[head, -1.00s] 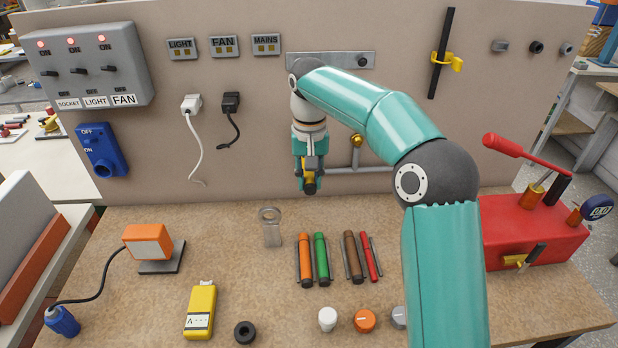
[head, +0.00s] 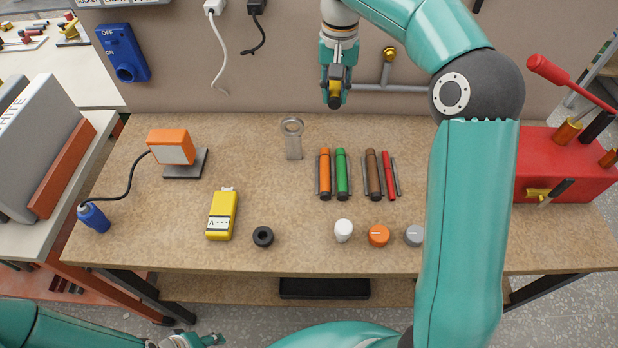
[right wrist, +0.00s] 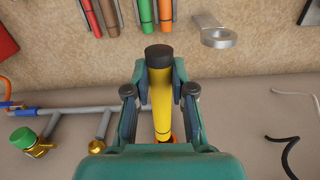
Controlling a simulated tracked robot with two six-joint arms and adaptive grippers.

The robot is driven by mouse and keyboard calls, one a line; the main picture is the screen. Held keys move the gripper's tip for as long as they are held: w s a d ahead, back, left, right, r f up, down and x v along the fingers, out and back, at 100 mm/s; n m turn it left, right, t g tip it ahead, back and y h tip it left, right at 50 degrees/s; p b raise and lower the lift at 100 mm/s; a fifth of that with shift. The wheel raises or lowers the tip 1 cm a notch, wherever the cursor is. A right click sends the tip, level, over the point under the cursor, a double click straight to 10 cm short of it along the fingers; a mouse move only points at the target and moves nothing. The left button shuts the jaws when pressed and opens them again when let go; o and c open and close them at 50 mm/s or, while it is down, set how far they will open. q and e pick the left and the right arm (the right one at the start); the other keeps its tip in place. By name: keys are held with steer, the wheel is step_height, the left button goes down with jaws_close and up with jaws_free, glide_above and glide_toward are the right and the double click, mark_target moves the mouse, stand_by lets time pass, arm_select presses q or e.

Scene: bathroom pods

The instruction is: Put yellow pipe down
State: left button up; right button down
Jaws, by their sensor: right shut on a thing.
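The yellow pipe (right wrist: 160,102) has a dark end cap and sits between the fingers of my right gripper (right wrist: 160,95) in the right wrist view. My right gripper (head: 335,92) is shut on it, above the back of the workbench near the wall panel; in the head view only a short part of the pipe (head: 335,87) shows. Orange (head: 324,175), green (head: 341,174), brown (head: 373,174) and red (head: 388,175) pipes lie in holders on the bench, in front of my right gripper. Part of my left arm shows at the lower left; its fingers are not clear.
A metal ring stand (head: 292,140) stands left of the pipes. Knobs (head: 378,236), a black ring (head: 263,237), a yellow meter (head: 222,215) and an orange lamp (head: 171,147) occupy the bench (head: 130,235). A red pump box (head: 565,170) is at right. A grey wall pipe (head: 400,88) runs behind.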

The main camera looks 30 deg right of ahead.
step_height(320, 180, down, 4)
steer(key=a+m, duration=0.1)
steer(key=a, duration=0.1)
steer(key=n+p, duration=0.1)
steer(key=p, duration=0.1)
glide_toward(304, 221)
steer(key=shift+n, duration=0.3)
step_height(304, 221, down, 7)
steer(key=shift+r, duration=0.1)
steer(key=shift+f, duration=0.2)
steer(key=shift+f, duration=0.1)
steer(key=c, duration=1)
jaws_free()
steer(key=shift+w, duration=0.1)
